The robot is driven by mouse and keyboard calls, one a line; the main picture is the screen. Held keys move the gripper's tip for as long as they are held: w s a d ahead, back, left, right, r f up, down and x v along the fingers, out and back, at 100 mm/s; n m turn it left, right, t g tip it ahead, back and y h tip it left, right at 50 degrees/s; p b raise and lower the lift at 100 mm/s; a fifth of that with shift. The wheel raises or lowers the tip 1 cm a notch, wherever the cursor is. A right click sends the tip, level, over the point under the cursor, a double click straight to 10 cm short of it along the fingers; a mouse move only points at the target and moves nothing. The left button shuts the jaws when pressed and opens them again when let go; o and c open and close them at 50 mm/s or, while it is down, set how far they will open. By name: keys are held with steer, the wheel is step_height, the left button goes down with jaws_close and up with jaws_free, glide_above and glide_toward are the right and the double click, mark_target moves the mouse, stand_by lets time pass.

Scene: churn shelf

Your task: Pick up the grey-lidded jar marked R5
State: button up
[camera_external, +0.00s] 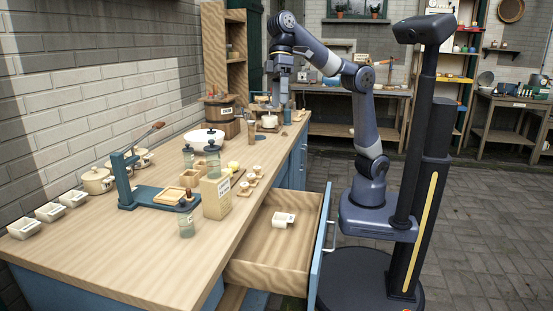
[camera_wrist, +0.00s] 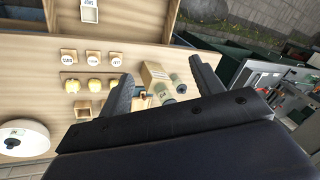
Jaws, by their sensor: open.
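My gripper (camera_external: 279,103) points down above the far part of the counter, well apart from these jars. In the wrist view my gripper (camera_wrist: 162,86) is open and empty. Small jars (camera_wrist: 179,88) show far off between its fingers, partly hidden by the wrist body.
A cardboard-coloured box (camera_external: 216,198), a blue press (camera_external: 130,180) and a white bowl (camera_external: 205,138) crowd the counter. A white pot (camera_external: 269,121) and a wooden bucket (camera_external: 221,117) stand near my gripper. An open drawer (camera_external: 267,254) juts out in front, holding a white labelled item (camera_external: 283,219).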

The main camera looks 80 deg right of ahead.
steer(key=w+a+f+n+t+h+p, duration=0.25)
steer(key=w+a+n+t+p, duration=0.6)
steer(key=w+n, duration=0.5)
steer(key=s+a+r+n+t+y+p, duration=0.1)
steer(key=a+r+n+t+p, duration=0.15)
steer(key=a+n, duration=0.6)
steer(key=a+r+n+t+y+p, duration=0.1)
steer(key=a+n+t+p, duration=0.3)
steer(key=n, duration=0.7)
steer(key=g+b, duration=0.2)
glide_toward(191, 212)
steer(key=d+x, duration=0.1)
steer(key=x, duration=0.2)
steer(key=shift+a+f, duration=0.4)
steer(key=shift+a, duration=0.15)
steer(key=shift+w+f, duration=0.2)
steer(key=shift+w, duration=0.05)
steer(key=p+x, duration=0.1)
steer(key=x, duration=0.3)
steer(key=shift+w+a, duration=0.1)
steer(key=shift+w, duration=0.25)
steer(key=shift+w+p, duration=0.6)
steer(key=shift+p, duration=0.05)
steer(key=shift+p+x, duration=0.85)
steer(key=shift+x, duration=1.3)
steer(key=shift+r+t, duration=0.15)
steer(key=shift+t, duration=0.15)
